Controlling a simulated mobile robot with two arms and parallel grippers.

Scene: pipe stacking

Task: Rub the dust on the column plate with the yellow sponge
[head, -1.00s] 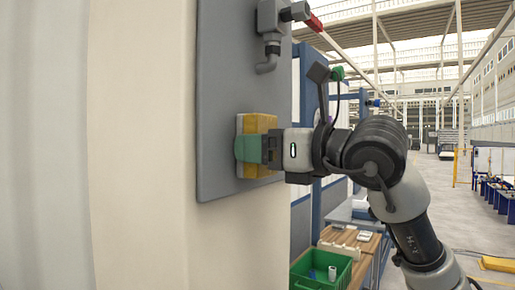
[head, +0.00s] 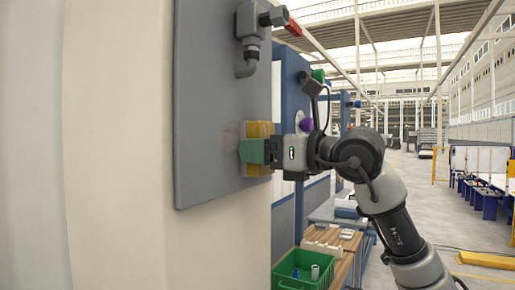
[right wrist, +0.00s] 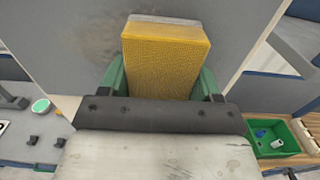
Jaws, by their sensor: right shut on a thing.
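The grey column plate (head: 210,90) stands upright on the pale column. A dark, smudged dust patch (head: 229,134) shows on it just left of the sponge, and also in the right wrist view (right wrist: 97,40). The yellow sponge (head: 260,130), with a pale layer on its plate side (right wrist: 165,20), is at the plate's right edge. My right gripper (head: 254,151) is shut on the sponge, its green fingers on either side. The sponge's face is hidden, so I cannot tell if it touches the plate. My left gripper is not in view.
A grey fitting with a bent pipe (head: 248,40) and a red end juts from the plate above the sponge. Open floor lies farther right.

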